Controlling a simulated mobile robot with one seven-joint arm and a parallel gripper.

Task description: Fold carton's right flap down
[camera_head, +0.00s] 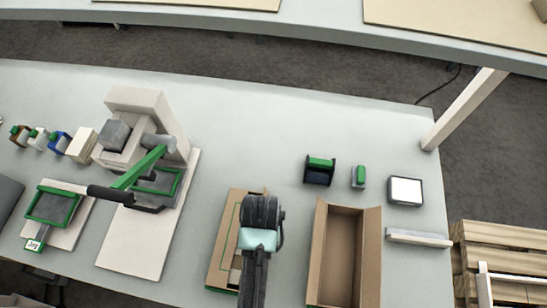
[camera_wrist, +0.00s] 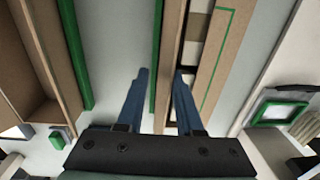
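The brown carton (camera_head: 217,262) lies on the table, partly hidden under my arm in the head view. In the wrist view, a brown panel with a green outline (camera_wrist: 221,60) and a second brown panel with a green edge (camera_wrist: 171,40) run side by side. A narrow gap between them shows pale contents (camera_wrist: 199,27). The second panel appears to be the right flap; its exact angle is unclear. My gripper (camera_wrist: 163,75) is open and empty, its two blue fingers apart on either side of that panel's green edge. Whether they touch it I cannot tell.
An open, empty brown box (camera_head: 344,250) stands right of my arm. Behind it are a dark holder with a green block (camera_head: 319,170), a small green item (camera_head: 358,176) and a white-topped device (camera_head: 405,191). A press with a green handle (camera_head: 140,170) stands left.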

